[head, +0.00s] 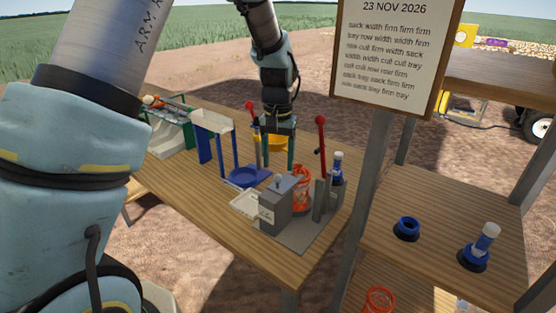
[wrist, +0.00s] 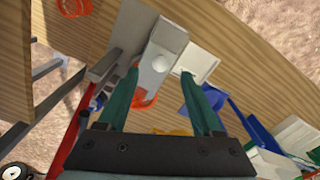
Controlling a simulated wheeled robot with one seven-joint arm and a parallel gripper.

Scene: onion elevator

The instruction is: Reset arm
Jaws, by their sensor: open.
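My arm reaches over the wooden table (head: 187,197). My gripper (head: 278,158) hangs pointing down at the table's middle, in front of a yellow bowl-like part (head: 270,141). In the wrist view my gripper (wrist: 160,77) has its two green fingers apart, with nothing held between them. Past the fingertips is a grey box (head: 283,203) with a round knob, which also shows in the wrist view (wrist: 160,55). An orange mesh item (head: 302,188) stands beside the box, partly hidden in the wrist view.
A blue-and-white bottle (head: 337,168), a blue dish (head: 244,177) and a white tray (head: 243,205) are close by. A sign (head: 396,50) hangs at right above a wooden shelf (head: 440,205) with a blue ring (head: 407,228) and another bottle (head: 483,242).

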